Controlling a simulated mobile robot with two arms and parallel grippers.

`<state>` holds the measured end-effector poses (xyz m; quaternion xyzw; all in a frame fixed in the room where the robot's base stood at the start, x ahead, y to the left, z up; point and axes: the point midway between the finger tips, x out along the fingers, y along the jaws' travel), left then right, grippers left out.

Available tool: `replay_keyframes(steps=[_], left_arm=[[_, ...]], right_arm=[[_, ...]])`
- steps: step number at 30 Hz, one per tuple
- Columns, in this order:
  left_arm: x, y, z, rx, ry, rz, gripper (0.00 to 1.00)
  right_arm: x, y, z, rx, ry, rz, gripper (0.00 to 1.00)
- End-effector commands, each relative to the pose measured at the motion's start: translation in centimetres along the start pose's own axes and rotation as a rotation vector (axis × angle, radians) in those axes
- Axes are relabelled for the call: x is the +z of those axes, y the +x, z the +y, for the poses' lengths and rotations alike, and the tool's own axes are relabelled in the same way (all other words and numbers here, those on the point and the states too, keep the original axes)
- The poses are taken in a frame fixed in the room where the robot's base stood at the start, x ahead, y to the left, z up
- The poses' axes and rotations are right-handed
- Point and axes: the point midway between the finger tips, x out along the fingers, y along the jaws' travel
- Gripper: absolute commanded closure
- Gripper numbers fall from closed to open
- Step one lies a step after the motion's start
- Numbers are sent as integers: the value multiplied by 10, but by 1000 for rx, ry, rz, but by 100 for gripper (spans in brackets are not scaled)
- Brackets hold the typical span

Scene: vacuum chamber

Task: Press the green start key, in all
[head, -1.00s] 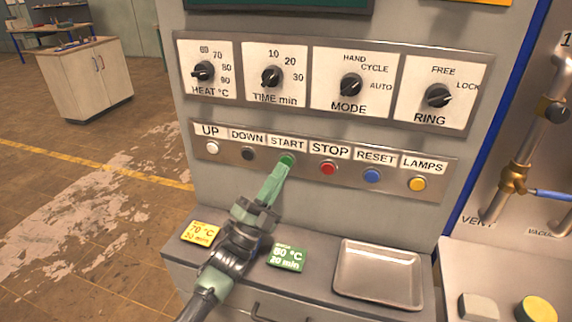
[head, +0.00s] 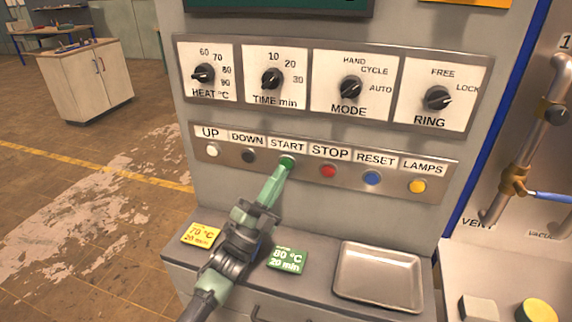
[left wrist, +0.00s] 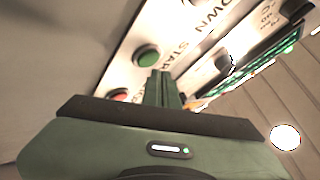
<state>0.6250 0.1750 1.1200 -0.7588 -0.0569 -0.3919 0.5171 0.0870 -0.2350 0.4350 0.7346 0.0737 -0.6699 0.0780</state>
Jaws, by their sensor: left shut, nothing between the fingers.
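The green START key (head: 287,161) sits in the button row under its START label, and shows whole in the left wrist view (left wrist: 147,56). My left gripper (head: 279,172) is shut and empty, its fingertips just below the key in the head view. In the left wrist view the shut fingers (left wrist: 163,82) point toward the panel close beside the key, with a small gap in the picture. Whether the tips touch the key's lower edge I cannot tell. My right gripper is not in view.
The red STOP key (head: 328,170) is right of START, and the black DOWN key (head: 248,156) is left. Dials (head: 351,87) sit above. Below, a ledge holds a yellow card (head: 201,235), a green card (head: 288,259) and a metal tray (head: 378,275).

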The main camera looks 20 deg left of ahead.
Motion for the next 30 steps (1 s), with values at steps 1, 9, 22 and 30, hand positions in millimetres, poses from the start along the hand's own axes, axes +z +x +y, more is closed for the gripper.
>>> replay_keyframes(steps=[1,9,22,30], left_arm=[[0,0,0,0,0,0,100],[0,0,0,0,0,0,100],[0,0,0,0,0,0,100],[4,3,4,-1,0,0,100]], right_arm=[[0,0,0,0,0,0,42],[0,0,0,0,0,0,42],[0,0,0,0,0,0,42],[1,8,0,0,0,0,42]])
